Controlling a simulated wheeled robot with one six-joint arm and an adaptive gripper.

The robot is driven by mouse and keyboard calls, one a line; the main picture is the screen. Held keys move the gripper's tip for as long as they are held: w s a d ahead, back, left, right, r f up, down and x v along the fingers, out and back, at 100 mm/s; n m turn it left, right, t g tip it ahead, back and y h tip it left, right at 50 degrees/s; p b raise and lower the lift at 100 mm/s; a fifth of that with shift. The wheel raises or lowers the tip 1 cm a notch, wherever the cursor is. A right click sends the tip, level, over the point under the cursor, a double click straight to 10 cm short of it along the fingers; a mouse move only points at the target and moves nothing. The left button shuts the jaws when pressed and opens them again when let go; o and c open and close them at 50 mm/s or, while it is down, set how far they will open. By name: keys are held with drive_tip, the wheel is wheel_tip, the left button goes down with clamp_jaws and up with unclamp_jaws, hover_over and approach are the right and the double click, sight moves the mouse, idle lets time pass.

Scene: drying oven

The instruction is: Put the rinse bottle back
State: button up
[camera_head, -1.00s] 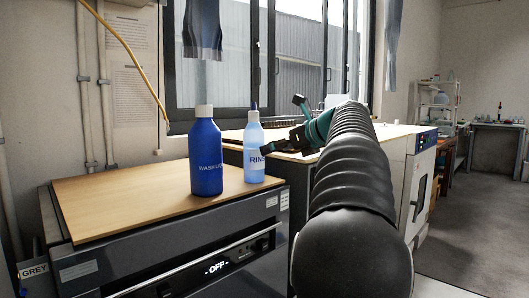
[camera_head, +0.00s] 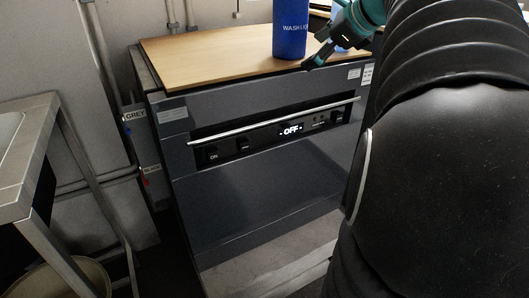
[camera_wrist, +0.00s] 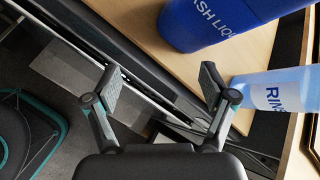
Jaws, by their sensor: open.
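The rinse bottle (camera_wrist: 278,92), light blue with a "RINSE" label, is at the right of the wrist view, cut off by the edge. In the head view only a pale blue sliver of it shows behind my gripper. My gripper (camera_wrist: 160,85) is open, with nothing between its fingers. Its right finger is close beside the rinse bottle; I cannot tell if they touch. In the head view my gripper (camera_head: 324,46) is at the board's front edge, right of the wash bottle.
A dark blue wash liquid bottle (camera_head: 290,30) stands on the wooden board (camera_head: 205,50) atop the dark oven (camera_head: 270,190), whose display reads OFF. The board's left part is clear. A metal-framed table (camera_head: 35,150) stands at left, with a bin below it.

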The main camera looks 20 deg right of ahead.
drive_tip(key=s+a+f+n+g, duration=0.1)
drive_tip(key=s+a+f+n, duration=0.15)
drive_tip(key=a, duration=0.25)
drive_tip(key=s+a+f+n+g, duration=0.1)
drive_tip(key=a+f+n, duration=0.3)
drive_tip(key=a, duration=0.1)
drive_tip(key=s+a+f+n+g+h, duration=0.1)
drive_tip(key=s+a+f+n, duration=0.4)
drive_tip(key=s+f+n, duration=0.3)
drive_tip(key=s+a+f+n+g+h, duration=0.1)
drive_tip(key=s+a+f+n, duration=0.5)
drive_tip(key=s+f+n, duration=0.2)
wheel_tip(320, 180, down, 3)
drive_tip(key=n, duration=0.3)
drive_tip(key=shift+s+a+r+g, duration=0.2)
drive_tip(key=shift+s+a+g, duration=0.1)
drive_tip(key=shift+s, duration=0.05)
